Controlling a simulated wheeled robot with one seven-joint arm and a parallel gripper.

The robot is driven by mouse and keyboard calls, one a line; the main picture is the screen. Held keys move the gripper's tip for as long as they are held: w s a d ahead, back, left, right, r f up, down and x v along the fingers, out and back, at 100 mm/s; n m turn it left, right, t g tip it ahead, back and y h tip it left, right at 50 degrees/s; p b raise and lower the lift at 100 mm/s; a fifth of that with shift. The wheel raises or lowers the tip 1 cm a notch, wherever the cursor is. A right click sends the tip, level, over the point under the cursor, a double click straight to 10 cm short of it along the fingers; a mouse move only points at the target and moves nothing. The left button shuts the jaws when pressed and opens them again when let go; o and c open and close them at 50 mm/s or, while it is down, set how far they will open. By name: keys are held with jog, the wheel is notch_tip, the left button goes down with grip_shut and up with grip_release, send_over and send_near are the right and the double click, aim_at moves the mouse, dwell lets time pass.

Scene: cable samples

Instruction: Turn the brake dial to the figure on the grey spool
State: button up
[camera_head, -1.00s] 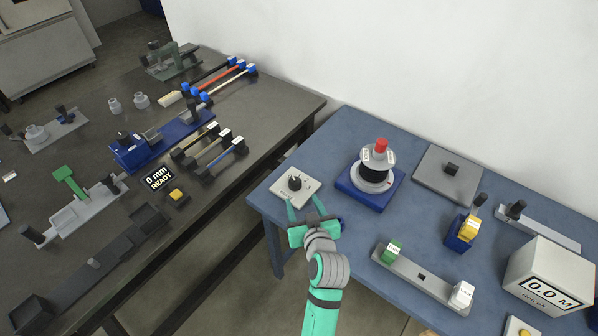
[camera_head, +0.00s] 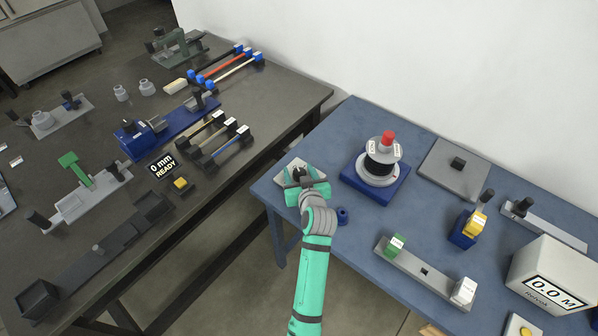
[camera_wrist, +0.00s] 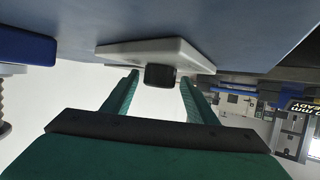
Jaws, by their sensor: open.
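The brake dial is a black knob on a light plate (camera_head: 282,181) at the left corner of the blue table; my gripper covers much of it in the head view. In the wrist view the black knob (camera_wrist: 160,76) stands out from the pale plate (camera_wrist: 150,52), between my two fingertips. My gripper (camera_head: 300,174) is open, with a finger on either side of the knob; I cannot tell whether they touch it. The grey spool (camera_head: 377,168) with black cable and a red top sits on a blue base (camera_head: 352,181) right of the dial. Its label is too small to read.
A small dark blue ring (camera_head: 342,216) lies just right of my gripper. A grey bar (camera_head: 425,270) with green and white blocks is at the front. A display box (camera_head: 553,280) reads 0.0 M. The dark bench (camera_head: 215,210) stands left, across a gap.

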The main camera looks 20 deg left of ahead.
jog(key=shift+d, duration=0.1)
jog(key=c, duration=1.1)
